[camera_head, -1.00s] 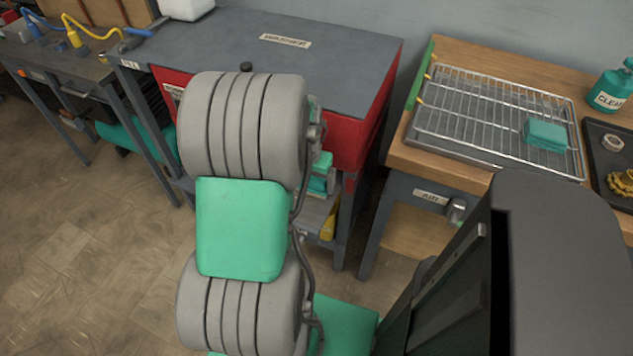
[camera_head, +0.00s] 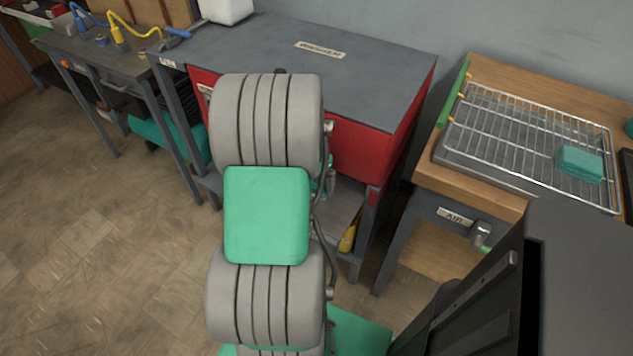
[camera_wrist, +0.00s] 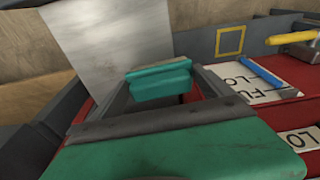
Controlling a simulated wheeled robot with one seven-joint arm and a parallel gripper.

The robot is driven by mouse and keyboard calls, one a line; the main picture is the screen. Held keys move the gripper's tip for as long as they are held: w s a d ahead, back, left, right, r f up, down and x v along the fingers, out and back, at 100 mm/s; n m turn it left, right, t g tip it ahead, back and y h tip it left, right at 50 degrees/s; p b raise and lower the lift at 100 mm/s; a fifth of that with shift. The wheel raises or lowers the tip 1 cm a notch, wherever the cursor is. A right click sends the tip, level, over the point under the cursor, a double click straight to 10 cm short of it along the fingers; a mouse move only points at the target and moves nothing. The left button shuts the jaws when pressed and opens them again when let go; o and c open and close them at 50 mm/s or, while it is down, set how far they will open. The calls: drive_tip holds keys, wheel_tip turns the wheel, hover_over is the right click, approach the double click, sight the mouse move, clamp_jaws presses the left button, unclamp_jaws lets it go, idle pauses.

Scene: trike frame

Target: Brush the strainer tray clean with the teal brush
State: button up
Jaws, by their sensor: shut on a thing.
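My gripper (camera_wrist: 165,97) shows in the wrist view, with its fingers closed around a teal block-shaped piece that I take as the teal brush (camera_wrist: 158,77). Its bristles are not visible. A plain grey metal sheet (camera_wrist: 110,38) stands just behind it; I cannot tell whether this is the strainer tray or whether it touches the brush. In the head view my gripper and what it holds are hidden behind my arm. No other piece there is clearly the strainer tray.
A grey-topped red washer (camera_head: 320,75) stands ahead. A workbench with blue and yellow hoses (camera_head: 115,32) is at left. The floor at left is clear.

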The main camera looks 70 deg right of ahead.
sight(323, 185)
drive_tip(key=shift+s+a+p, duration=0.15)
drive_tip(key=shift+s+p, duration=0.1)
drive_tip(key=shift+s, duration=0.7)
drive_tip(key=shift+s+a+p, duration=0.1)
drive_tip(key=shift+s+p, duration=0.1)
drive_tip(key=shift+s, duration=0.7)
drive_tip(key=shift+s+a+f, duration=0.1)
drive_tip(key=shift+s, duration=0.95)
drive_tip(key=shift+s+a, duration=0.1)
drive_tip(key=shift+s, duration=0.9)
drive_tip(key=shift+s+a+p, duration=0.2)
drive_tip(key=shift+s+p, duration=0.35)
drive_tip(key=shift+s, duration=1.25)
wheel_tip(323, 185, up, 6)
drive_tip(key=p, duration=0.4)
drive_tip(key=shift+p, duration=0.35)
drive_tip(key=shift+d, duration=0.1)
wheel_tip(323, 185, up, 3)
drive_tip(key=shift+r+p, duration=0.15)
drive_tip(key=shift+p, duration=1.1)
